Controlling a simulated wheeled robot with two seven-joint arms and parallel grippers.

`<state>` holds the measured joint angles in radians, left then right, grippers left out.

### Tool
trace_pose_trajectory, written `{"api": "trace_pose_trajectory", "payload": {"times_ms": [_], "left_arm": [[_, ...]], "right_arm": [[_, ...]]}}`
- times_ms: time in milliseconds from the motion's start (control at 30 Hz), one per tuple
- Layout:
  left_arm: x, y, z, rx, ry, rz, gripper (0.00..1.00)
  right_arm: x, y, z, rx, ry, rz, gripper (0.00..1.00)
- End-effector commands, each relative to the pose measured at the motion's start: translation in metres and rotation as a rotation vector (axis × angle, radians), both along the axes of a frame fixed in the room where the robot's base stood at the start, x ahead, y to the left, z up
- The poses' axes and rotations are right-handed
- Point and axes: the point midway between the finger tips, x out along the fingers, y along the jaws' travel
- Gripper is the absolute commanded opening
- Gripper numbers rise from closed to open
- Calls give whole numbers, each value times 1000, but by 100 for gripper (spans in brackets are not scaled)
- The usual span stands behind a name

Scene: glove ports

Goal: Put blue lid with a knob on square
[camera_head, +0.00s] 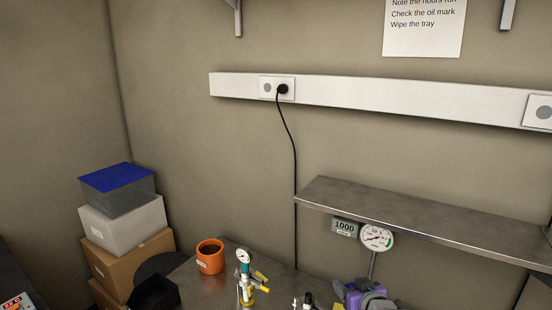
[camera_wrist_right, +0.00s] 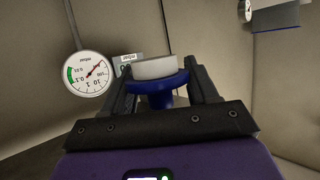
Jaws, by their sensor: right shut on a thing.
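The blue lid (camera_wrist_right: 160,98) shows in the right wrist view as a round blue flange with a narrower blue stem toward me. A pale grey round part (camera_wrist_right: 155,68) sits on its far side. My right gripper (camera_wrist_right: 162,92) is shut on the lid, one dark finger on each side. In the head view my right gripper (camera_head: 366,294) shows purple and grey at the bottom edge, below the dial gauge; the lid is hard to make out there. My left gripper is not in view. I cannot make out a square.
A shelf (camera_head: 420,218) with a dial gauge (camera_head: 377,237) below it is near my right gripper. An orange mug (camera_head: 210,257) and a valve fitting (camera_head: 246,285) stand on the metal bench (camera_head: 205,286). Stacked boxes (camera_head: 124,222), topped by a blue-lidded bin (camera_head: 117,178), are at left.

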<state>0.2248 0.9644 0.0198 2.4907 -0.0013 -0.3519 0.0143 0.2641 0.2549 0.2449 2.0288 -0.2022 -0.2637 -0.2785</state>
Motion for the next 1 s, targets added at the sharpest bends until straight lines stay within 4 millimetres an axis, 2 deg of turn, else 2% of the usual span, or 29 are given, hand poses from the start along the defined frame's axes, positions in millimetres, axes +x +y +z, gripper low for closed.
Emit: {"api": "trace_pose_trajectory", "payload": {"times_ms": [167,333,500,667,767,900,1000], "left_arm": [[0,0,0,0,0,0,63],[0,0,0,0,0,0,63],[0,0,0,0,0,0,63],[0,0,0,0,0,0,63],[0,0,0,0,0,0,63],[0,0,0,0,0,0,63],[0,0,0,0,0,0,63]], "right_arm": [[-6,11,-11,2,3,-46,30],[-20,20,-34,0,8,-123,30],[-36,23,-55,-2,6,-189,30],[-44,23,-67,-4,5,-213,30],[-51,21,-88,-13,14,-222,30],[-67,18,-131,-29,22,-225,30],[-81,19,-155,-25,20,-222,30]]}}
